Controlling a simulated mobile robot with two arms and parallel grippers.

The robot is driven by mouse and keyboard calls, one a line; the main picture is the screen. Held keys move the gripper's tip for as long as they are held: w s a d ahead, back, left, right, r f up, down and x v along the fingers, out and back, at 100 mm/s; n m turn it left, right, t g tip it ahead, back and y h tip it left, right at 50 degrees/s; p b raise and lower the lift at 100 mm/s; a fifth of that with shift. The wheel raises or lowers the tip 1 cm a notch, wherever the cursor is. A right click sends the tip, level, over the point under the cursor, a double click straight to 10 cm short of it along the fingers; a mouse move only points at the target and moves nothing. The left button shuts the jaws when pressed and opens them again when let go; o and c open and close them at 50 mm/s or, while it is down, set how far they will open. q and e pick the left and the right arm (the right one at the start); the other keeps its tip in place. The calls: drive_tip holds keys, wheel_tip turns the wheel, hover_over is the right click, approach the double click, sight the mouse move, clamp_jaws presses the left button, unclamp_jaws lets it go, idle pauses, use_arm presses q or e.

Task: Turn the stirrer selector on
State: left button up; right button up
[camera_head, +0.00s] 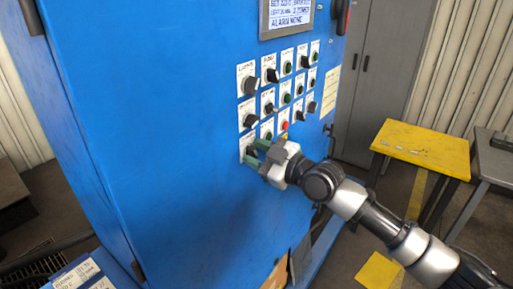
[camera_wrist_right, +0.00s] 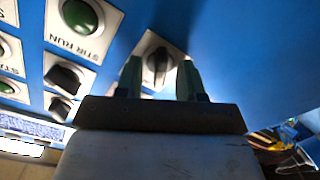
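The stirrer selector (camera_wrist_right: 157,66) is a black knob on a white plate. It lies between the fingertips of my right gripper (camera_wrist_right: 159,80) in the right wrist view, its grip bar roughly in line with the fingers. The fingers are open, with a gap on each side of the knob. In the head view my right gripper (camera_head: 257,154) is at the lowest-left control of the blue cabinet, and the selector's plate (camera_head: 246,140) is partly hidden behind it. The plate's own label is not readable. My left gripper is not in view.
A green STIR RUN button (camera_wrist_right: 82,15) sits beside the selector. Several other knobs and buttons fill the blue cabinet (camera_head: 150,130), with a display (camera_head: 290,14) above. A yellow table (camera_head: 420,148) stands to the right; a grey locker (camera_head: 385,70) is behind.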

drive_tip(key=shift+w, duration=0.1)
clamp_jaws()
drive_tip(key=shift+f, duration=0.1)
idle(0.3)
drive_tip(key=shift+m+b, duration=0.4)
drive_tip(key=shift+m, duration=0.3)
drive_tip(key=shift+m+b, duration=0.35)
drive_tip(key=shift+m, duration=0.85)
drive_tip(key=m, duration=0.3)
drive_tip(key=shift+m, duration=0.3)
drive_tip(key=shift+w+m+p, duration=0.1)
drive_tip(key=shift+m+p, duration=0.35)
drive_tip(key=shift+m, duration=1.85)
